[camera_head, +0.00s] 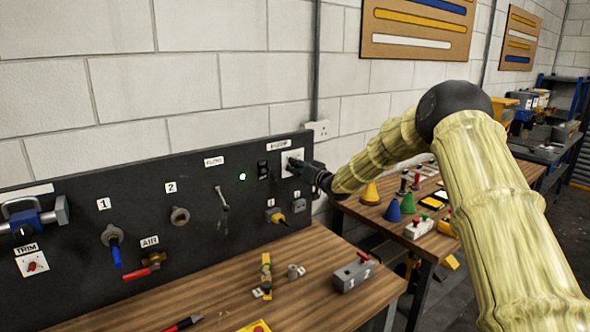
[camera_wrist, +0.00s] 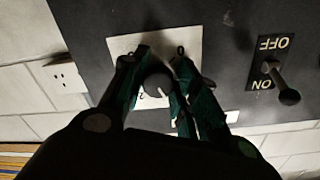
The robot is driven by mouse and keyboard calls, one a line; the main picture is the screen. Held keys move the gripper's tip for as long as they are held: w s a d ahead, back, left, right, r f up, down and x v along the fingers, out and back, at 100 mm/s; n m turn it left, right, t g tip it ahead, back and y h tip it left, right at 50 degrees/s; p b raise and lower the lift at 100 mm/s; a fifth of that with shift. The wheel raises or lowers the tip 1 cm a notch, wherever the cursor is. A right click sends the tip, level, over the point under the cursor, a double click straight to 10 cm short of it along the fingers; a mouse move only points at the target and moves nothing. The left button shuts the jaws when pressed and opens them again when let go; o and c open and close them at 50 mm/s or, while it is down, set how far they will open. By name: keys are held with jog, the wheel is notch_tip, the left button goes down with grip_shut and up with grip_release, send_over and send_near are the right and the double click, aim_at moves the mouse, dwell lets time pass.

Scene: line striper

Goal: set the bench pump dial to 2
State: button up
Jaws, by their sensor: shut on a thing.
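The pump dial is a dark round knob (camera_wrist: 158,86) with a pale pointer line, on a white plate (camera_wrist: 121,44) fixed to the dark upright panel. In the head view the plate (camera_head: 287,157) shows at the panel's right end under a small label, and my gripper hides most of the knob. My gripper (camera_wrist: 160,70) is shut on the knob, with one green-edged finger on each side of it. In the head view my gripper (camera_head: 300,166) reaches the plate from the right.
An ON/OFF toggle switch (camera_wrist: 286,92) stands out close beside the dial. The panel also carries a green light (camera_head: 242,177), a yellow plug (camera_head: 276,216), a TRIM dial (camera_head: 33,264) and a red AIR valve (camera_head: 150,264).

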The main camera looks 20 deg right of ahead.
jog(key=m, duration=0.5)
jog(key=d+m, duration=0.1)
jog(key=m, duration=0.1)
jog(key=shift+d+r, duration=0.1)
jog(key=shift+r, duration=0.3)
jog(key=m, duration=0.2)
jog(key=m+b, duration=0.1)
jog(key=m, duration=0.1)
jog(key=shift+f, duration=0.25)
jog(key=shift+s+d+r+m+b, duration=0.1)
jog(key=shift+s+m+b, duration=0.25)
jog(key=shift+m, duration=0.55)
jog(key=shift+r, duration=0.1)
